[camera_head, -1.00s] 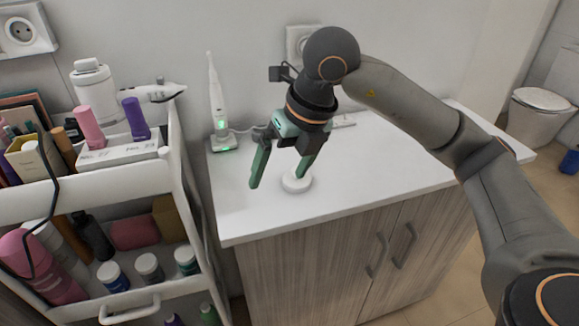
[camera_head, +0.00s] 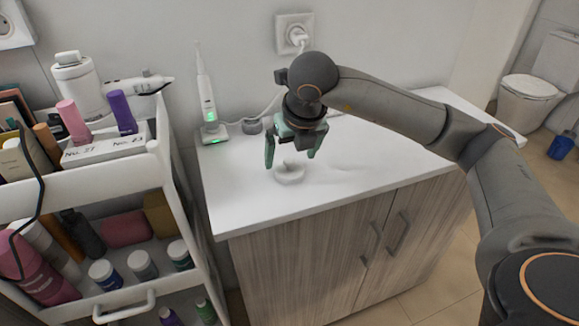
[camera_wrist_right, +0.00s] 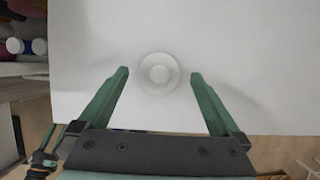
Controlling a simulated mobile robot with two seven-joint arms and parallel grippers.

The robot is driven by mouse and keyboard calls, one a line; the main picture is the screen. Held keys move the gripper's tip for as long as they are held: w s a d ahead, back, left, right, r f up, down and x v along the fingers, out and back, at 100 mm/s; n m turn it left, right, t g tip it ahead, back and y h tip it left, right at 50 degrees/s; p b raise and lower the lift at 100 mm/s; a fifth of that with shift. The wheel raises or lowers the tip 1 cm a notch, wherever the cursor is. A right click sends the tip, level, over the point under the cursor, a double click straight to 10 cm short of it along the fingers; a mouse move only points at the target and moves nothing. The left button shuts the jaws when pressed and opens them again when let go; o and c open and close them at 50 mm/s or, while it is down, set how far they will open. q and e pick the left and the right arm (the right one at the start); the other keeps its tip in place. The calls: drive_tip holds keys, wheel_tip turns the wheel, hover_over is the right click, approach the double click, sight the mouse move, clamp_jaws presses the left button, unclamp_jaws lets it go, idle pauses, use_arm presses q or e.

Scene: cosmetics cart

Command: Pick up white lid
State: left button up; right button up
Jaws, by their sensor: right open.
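The white lid (camera_head: 289,174) is a small round disc lying flat on the white counter top (camera_head: 345,180). In the right wrist view the lid (camera_wrist_right: 159,74) shows as concentric circles, just beyond the fingertips and between their lines. My right gripper (camera_head: 290,162) is open and empty, pointing down over the counter close to the lid. Its two green fingers (camera_wrist_right: 160,76) stand wide apart on either side in the wrist view. I cannot tell the exact height of the fingertips above the counter.
A white cart (camera_head: 178,215) with bottles and jars stands to the left. The counter's right part is clear.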

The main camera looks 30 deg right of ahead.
drive_tip(key=shift+x, duration=1.2)
drive_tip(key=c, duration=1.2)
drive_tip(key=shift+r, duration=0.15)
